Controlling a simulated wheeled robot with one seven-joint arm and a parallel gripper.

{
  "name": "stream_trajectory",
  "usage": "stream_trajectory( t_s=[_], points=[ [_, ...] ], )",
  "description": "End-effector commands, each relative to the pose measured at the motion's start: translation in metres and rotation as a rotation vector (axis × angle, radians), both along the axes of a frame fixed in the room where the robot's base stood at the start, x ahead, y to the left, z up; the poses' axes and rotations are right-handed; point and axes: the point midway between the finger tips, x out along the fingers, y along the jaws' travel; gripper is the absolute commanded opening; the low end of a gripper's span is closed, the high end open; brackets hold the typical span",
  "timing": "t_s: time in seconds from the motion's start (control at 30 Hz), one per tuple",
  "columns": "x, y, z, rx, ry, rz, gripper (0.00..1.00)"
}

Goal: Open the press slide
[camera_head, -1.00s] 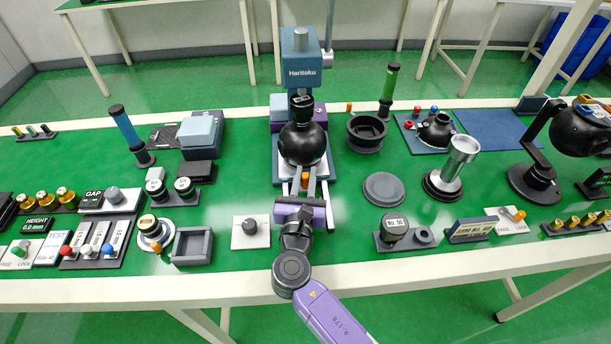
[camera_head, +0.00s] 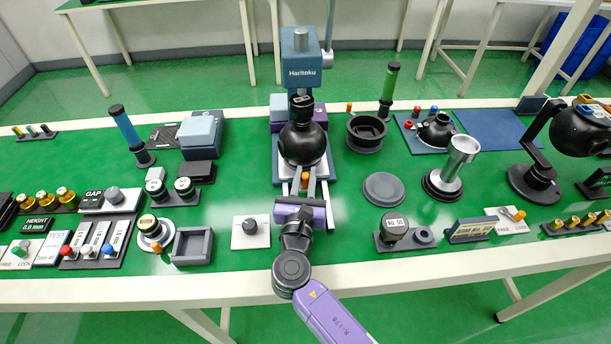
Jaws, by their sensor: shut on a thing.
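The press (camera_head: 302,68) is a blue-grey column marked "Haritoku" at the back middle of the table. A black ball-shaped part (camera_head: 302,143) sits under its head, over a pale slide plate (camera_head: 288,174) on rails that run toward me. An orange knob (camera_head: 305,177) stands at the front of the slide. My gripper (camera_head: 304,192) reaches in from the front edge with its purple body across the rails, fingers pointing at the knob. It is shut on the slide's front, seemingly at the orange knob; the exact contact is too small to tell.
A grey round disc (camera_head: 384,189) and a labelled black weight (camera_head: 394,226) lie to the right. A dark bowl (camera_head: 367,131) stands right of the press. Green table is bare between these.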

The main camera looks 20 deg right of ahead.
Motion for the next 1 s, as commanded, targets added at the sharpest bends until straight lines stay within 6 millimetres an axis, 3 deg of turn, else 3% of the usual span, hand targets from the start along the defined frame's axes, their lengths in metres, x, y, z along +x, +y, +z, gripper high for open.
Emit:
stream_trajectory(
  t_s=[0.3,0.43,0.8,1.0],
  points=[
    [0.000,0.000,0.000,0.000,0.000,0.001,0.00],
    [-0.012,0.005,0.000,0.001,0.003,0.002,0.00],
    [-0.105,0.036,0.001,-0.001,0.007,0.005,0.00],
    [-0.134,0.045,0.000,0.000,0.004,0.004,0.00]
  ],
)
